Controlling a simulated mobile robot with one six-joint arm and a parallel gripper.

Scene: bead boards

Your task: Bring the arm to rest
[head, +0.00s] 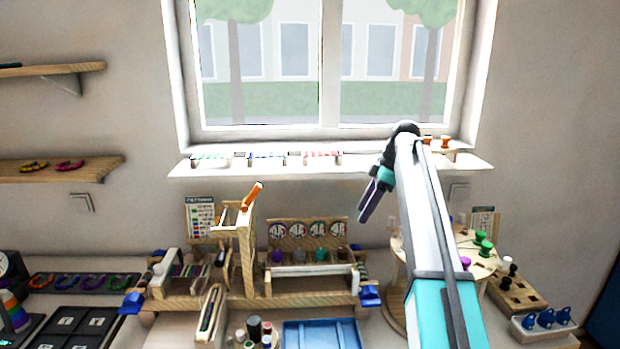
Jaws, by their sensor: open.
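My gripper (371,197) is at the end of my white and teal arm, right of the middle in the head view. Its dark fingers point down and to the left in the air, in front of the wall below the window sill. It is open, and nothing shows between its fingers. The arm reaches up from the bottom right of the picture and bends at a black wrist joint near the sill. It hides part of the round wooden stand (480,262) and part of the bench behind it.
A wooden loom-like frame (245,262) with an orange handle stands left of the arm. A blue tray (322,335) lies in front. The window sill (360,169) holds bead strips. A block with blue pieces (545,325) stands at right. Two shelves (60,172) hang at left.

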